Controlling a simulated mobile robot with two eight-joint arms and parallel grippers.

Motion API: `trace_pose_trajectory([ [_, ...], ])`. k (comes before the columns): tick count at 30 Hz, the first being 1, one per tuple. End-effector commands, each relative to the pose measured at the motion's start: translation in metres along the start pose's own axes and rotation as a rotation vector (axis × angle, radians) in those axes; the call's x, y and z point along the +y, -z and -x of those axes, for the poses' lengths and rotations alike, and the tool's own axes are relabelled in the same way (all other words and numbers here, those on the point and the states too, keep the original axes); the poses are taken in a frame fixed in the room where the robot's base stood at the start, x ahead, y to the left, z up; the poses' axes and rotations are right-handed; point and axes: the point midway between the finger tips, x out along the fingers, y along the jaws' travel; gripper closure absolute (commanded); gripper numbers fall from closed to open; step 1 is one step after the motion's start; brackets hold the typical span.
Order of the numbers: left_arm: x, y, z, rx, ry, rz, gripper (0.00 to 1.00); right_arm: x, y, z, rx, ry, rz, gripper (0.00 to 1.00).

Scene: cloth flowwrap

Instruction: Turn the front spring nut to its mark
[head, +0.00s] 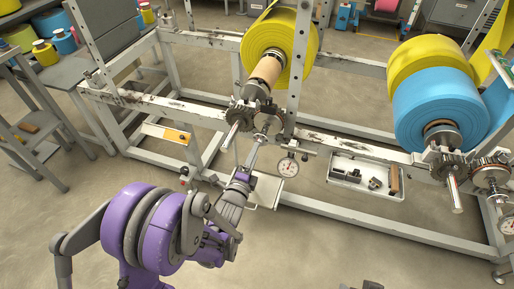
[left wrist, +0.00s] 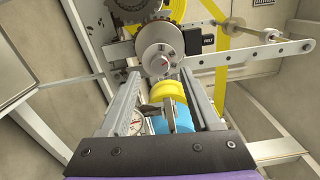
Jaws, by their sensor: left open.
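My left gripper (head: 262,133) reaches up to the front of the yellow roll's spindle in the head view. In the left wrist view, its two fingers (left wrist: 166,88) stand apart with nothing held between them. A round grey metal disc (left wrist: 160,50), seemingly the spring nut, faces the camera just beyond the fingertips, with a small reddish mark near its middle. A toothed gear (left wrist: 165,12) is behind and above it. I cannot tell whether the fingers touch the disc.
The yellow roll (head: 272,48) sits on the grey frame (head: 340,206) behind the spindle. A dial gauge (head: 288,167) hangs right of my gripper. A tray (head: 345,190) with small parts is further right. A blue roll (head: 437,105) is at the right. Floor in front is clear.

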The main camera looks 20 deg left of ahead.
Motion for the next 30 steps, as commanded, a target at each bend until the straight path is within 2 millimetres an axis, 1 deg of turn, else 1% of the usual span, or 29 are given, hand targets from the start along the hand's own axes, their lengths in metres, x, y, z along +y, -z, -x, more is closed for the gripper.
trace_pose_trajectory([
  [1,-0.001,0.0,0.012,0.0,0.0,-0.001,0.36,0.0,0.0,0.001,0.0,0.0,0.0,0.39],
  [6,-0.001,0.0,0.045,0.0,0.0,0.0,0.36,0.0,0.0,0.002,0.0,0.0,0.0,0.39],
  [9,0.0,0.0,0.058,0.0,0.0,-0.001,0.36,0.0,0.0,0.001,0.0,0.0,0.0,0.39],
  [12,0.0,0.0,0.066,0.0,0.0,-0.001,0.36,0.0,0.0,0.001,0.0,0.0,0.0,0.39],
  [17,0.0,0.0,0.07,0.0,0.0,-0.001,0.36,0.0,0.0,0.001,0.0,0.0,0.0,0.39],
  [30,0.0,0.0,0.069,0.0,-0.002,0.002,0.36,0.0,0.0,0.001,0.0,0.0,0.0,0.39],
])
